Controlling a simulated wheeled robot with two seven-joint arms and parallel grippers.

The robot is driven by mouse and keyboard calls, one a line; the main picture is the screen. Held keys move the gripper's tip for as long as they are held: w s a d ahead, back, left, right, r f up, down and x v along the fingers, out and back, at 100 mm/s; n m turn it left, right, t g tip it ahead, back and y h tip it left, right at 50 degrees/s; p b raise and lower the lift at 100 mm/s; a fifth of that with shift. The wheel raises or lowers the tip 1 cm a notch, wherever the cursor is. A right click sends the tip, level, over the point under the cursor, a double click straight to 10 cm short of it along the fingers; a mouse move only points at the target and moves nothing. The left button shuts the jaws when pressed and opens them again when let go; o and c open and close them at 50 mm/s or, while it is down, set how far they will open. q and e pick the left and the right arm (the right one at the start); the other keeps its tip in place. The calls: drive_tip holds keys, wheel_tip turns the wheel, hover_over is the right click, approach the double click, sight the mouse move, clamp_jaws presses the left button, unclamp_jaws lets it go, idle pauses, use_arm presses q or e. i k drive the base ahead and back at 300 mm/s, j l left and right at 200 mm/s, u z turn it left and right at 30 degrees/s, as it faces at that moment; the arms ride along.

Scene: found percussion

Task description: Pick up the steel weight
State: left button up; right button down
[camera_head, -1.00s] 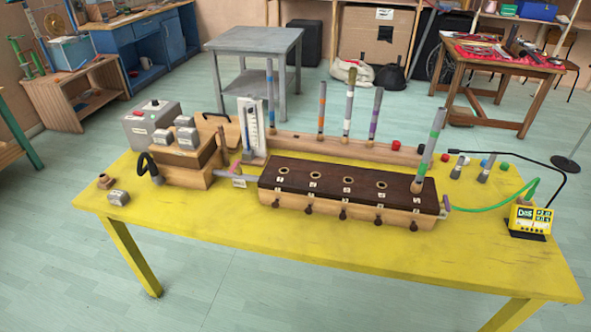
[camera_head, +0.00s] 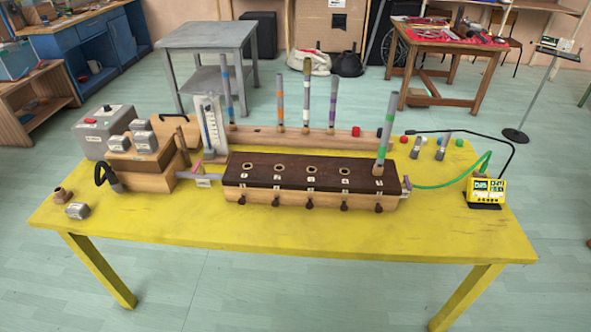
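A small grey steel weight (camera_head: 77,210) rests on the yellow table (camera_head: 300,235) near its left front corner, beside a small brown fitting (camera_head: 62,195). Three similar grey weights (camera_head: 118,142) sit on top of the wooden box (camera_head: 148,170) behind it. The weight on the table stands apart from the box. Neither of my grippers shows in this view.
A dark-topped wooden pipe chest (camera_head: 310,177) with one upright pipe (camera_head: 387,130) fills the table's middle. Behind it stand several pipes in a wooden rack (camera_head: 265,138). A grey box (camera_head: 100,120) is at back left, a yellow meter (camera_head: 486,191) at right. The front strip is clear.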

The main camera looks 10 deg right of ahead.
sight(116, 143)
drive_tip(key=i+j+u, duration=0.55)
drive_tip(key=i+j, duration=0.15)
drive_tip(key=i, duration=0.2)
